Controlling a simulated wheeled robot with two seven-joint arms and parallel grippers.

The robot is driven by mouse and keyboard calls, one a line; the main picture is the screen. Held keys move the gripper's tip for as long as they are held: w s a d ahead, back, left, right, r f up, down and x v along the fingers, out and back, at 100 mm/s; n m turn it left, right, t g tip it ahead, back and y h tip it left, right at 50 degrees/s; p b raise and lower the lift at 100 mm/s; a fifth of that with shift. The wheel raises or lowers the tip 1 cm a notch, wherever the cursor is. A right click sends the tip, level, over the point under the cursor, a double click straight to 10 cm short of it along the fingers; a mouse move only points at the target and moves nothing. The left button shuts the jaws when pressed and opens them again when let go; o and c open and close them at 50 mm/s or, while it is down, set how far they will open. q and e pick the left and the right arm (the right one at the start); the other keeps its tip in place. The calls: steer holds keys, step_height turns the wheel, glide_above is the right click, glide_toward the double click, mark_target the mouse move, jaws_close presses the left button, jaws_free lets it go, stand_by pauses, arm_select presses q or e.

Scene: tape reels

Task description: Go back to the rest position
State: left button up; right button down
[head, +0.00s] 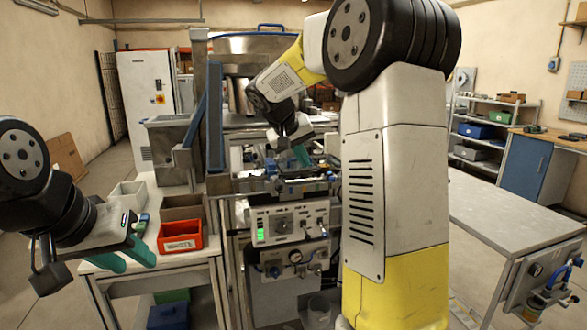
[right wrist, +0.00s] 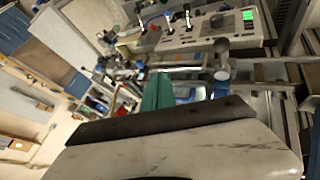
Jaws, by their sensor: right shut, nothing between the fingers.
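My left gripper (head: 124,258) is at the lower left of the head view, over the edge of the small side table. Its two teal fingers are apart, with nothing seen between them. My right gripper (head: 301,156) is over the machine (head: 290,222) in the middle of the head view, its arm reaching across from the right. In the right wrist view, its teal fingers (right wrist: 157,92) are together and empty, above the machine's top. No tape reel can be made out clearly. My right arm hides part of the machine.
A red bin (head: 180,237), a brown bin (head: 182,206) and a pale bin (head: 127,196) stand on the side table near my left gripper. A mostly bare grey table (head: 505,215) is at the right. Shelves (head: 490,130) stand behind it.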

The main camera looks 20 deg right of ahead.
steer(key=s+a+f+y, duration=0.1)
steer(key=s+a+y, duration=0.1)
steer(key=s, duration=0.8)
steer(key=s+a+f+n+t+y, duration=0.1)
steer(key=s+a+y, duration=0.2)
steer(key=s, duration=0.7)
steer(key=s+a+f+y, duration=0.2)
steer(key=s+a, duration=0.1)
steer(key=s, duration=0.7)
steer(key=shift+s+a+y, duration=0.15)
steer(key=shift+a+y, duration=0.25)
steer(key=shift+d+r, duration=0.1)
